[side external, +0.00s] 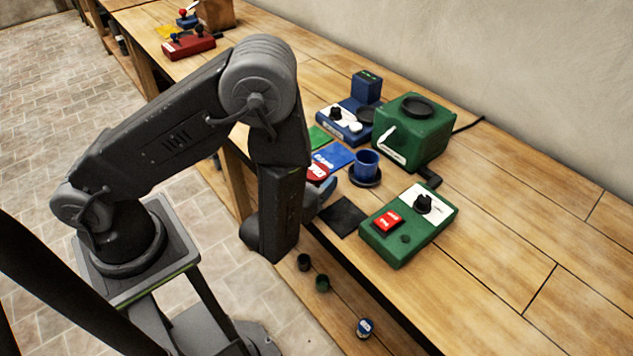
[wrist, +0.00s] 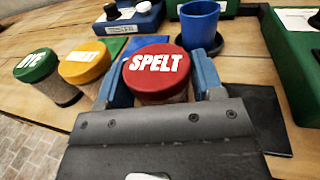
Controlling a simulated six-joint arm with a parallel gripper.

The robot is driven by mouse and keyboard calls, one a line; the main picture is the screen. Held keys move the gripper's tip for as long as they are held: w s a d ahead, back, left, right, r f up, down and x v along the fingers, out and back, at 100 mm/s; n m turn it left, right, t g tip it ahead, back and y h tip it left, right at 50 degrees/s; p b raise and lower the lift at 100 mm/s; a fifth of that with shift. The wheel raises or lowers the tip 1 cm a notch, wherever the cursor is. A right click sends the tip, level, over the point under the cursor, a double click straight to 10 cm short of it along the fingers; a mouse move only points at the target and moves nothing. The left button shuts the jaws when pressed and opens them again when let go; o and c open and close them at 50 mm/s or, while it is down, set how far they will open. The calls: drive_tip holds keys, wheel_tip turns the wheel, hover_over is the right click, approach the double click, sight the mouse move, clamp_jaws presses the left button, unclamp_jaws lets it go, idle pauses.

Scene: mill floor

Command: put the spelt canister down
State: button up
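The spelt canister (wrist: 157,75) has a red lid with white SPELT lettering and stands upright between the two blue fingers of my gripper (wrist: 160,82) in the wrist view. The fingers sit close against both its sides. In the side view part of its red lid (side external: 317,173) shows beside my gripper (side external: 322,188), near the bench's front edge. My arm hides most of it there. Its base is hidden, so I cannot tell whether it touches the bench. A green-lidded canister (wrist: 37,70) and a yellow-lidded canister (wrist: 84,65) stand to its left in the wrist view.
A blue cup (side external: 365,163) stands on a dark round base behind the gripper. A dark square mat (side external: 343,216) lies right of it, then a green box with a red button (side external: 408,226). A green machine (side external: 413,133) and blue scale-like device (side external: 347,122) stand farther back. The bench's right is clear.

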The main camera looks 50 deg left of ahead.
drive_tip(key=c, duration=0.7)
drive_tip(key=shift+r, duration=0.1)
